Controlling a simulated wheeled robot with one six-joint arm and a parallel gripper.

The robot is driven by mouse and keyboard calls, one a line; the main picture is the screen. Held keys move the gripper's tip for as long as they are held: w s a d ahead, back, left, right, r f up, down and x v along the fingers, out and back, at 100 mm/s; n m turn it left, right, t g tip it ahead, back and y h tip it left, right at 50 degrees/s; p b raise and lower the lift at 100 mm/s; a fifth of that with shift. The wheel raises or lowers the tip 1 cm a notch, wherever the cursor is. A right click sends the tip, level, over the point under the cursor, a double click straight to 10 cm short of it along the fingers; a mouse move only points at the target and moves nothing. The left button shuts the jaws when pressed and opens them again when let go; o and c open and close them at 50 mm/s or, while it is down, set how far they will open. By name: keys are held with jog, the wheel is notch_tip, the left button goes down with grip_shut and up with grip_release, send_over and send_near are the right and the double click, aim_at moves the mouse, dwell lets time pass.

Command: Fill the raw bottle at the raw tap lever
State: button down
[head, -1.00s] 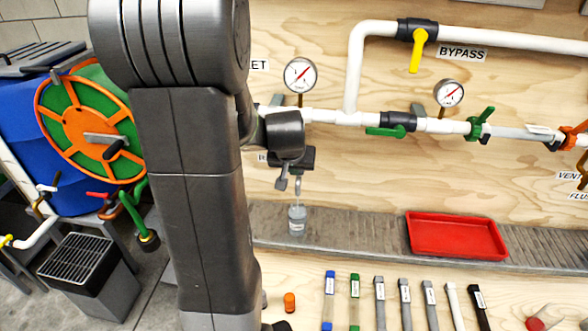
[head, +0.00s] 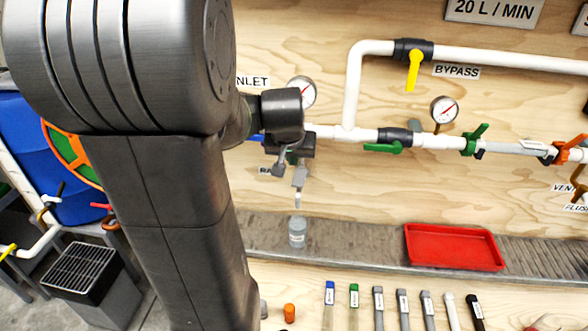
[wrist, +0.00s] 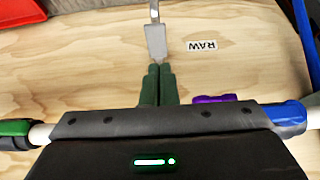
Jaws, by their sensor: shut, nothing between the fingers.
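The raw bottle (head: 297,232) is small and clear and stands upright on the grey ledge below the raw tap. The grey raw tap lever (head: 300,177) hangs above the bottle; it also shows in the wrist view as a flat grey paddle (wrist: 156,42). My gripper (wrist: 158,68) has dark green fingers, shut together and empty. The fingertips are at the end of the paddle; whether they touch it I cannot tell. In the head view my gripper's body largely hides the tap. I cannot tell whether water runs into the bottle.
A RAW label (wrist: 202,46) is beside the lever. A red tray (head: 453,247) lies on the ledge to the right. An orange cap (head: 289,312) and several labelled strips are in front. White pipe (head: 355,90) with valves and gauges runs along the plywood board.

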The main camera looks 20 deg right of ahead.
jog(key=shift+w+v, duration=0.15)
jog(key=shift+v, duration=0.8)
jog(key=shift+w+v, duration=0.1)
jog(key=shift+v, duration=0.9)
jog(key=shift+d, duration=0.15)
jog(key=b, duration=0.1)
send_near(296, 183)
jog(key=x, duration=0.5)
jog(key=shift+f, duration=0.1)
jog(key=shift+w+r+p, duration=0.1)
jog(key=shift+r+p, duration=0.35)
jog(key=shift+p, duration=0.1)
jog(key=g+p, duration=0.1)
jog(key=p, duration=0.2)
jog(key=r+g+y+p, duration=0.1)
jog(key=p, duration=0.2)
jog(key=shift+w+d+r, duration=0.1)
jog(key=shift+w+d, duration=0.05)
jog(key=shift+w, duration=0.2)
jog(key=shift+r+b, duration=0.3)
jog(key=shift+r, duration=0.3)
